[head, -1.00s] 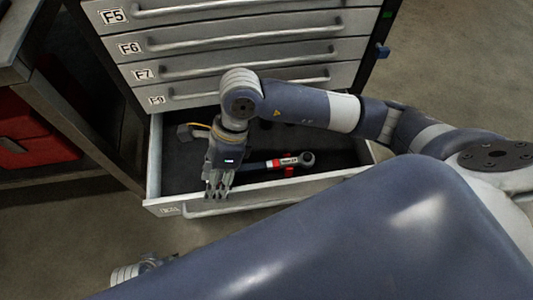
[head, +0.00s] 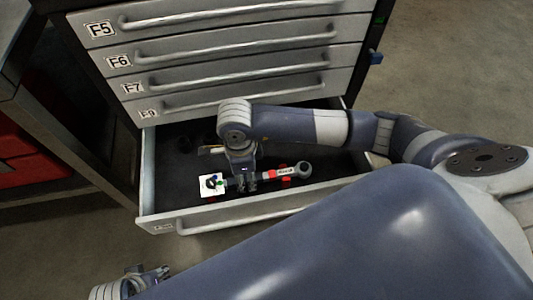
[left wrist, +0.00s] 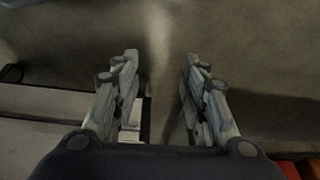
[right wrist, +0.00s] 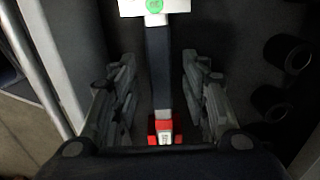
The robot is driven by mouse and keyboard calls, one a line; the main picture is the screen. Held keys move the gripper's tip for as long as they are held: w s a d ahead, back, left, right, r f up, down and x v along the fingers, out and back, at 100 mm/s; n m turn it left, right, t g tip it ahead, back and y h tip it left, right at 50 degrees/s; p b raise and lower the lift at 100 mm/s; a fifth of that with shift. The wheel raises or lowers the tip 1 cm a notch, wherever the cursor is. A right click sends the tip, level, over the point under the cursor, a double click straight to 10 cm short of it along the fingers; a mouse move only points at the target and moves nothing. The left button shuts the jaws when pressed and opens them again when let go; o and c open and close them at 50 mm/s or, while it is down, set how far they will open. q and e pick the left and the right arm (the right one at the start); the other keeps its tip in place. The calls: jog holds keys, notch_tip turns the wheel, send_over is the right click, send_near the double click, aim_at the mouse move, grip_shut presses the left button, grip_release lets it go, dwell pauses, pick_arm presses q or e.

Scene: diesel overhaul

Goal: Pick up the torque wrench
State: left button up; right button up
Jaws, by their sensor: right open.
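The torque wrench (head: 287,172) lies in the open bottom drawer, on red supports, with its round head at the right and a white tag (head: 213,185) at its left end. My right gripper (head: 249,188) is over the wrench's middle, pointing down. In the right wrist view the dark wrench handle (right wrist: 158,70) runs between the two spread fingers (right wrist: 157,95), apart from both. A red and white part of the wrench shows near the palm. My left gripper (left wrist: 158,85) is open and empty in the left wrist view, above the floor.
The drawer front (head: 250,212) and side walls stand around my right gripper. Dark round parts (right wrist: 285,50) lie beside the wrench in the drawer. The closed drawers (head: 225,65) rise behind. A red object (head: 25,150) sits at the left.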

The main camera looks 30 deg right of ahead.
notch_tip(320, 180, down, 2)
jog(key=shift+f, duration=0.1)
pick_arm(q)
jog(key=shift+s+r, duration=0.1)
jog(key=shift+r, duration=0.65)
pick_arm(e)
grip_shut()
jog(key=shift+r, duration=0.2)
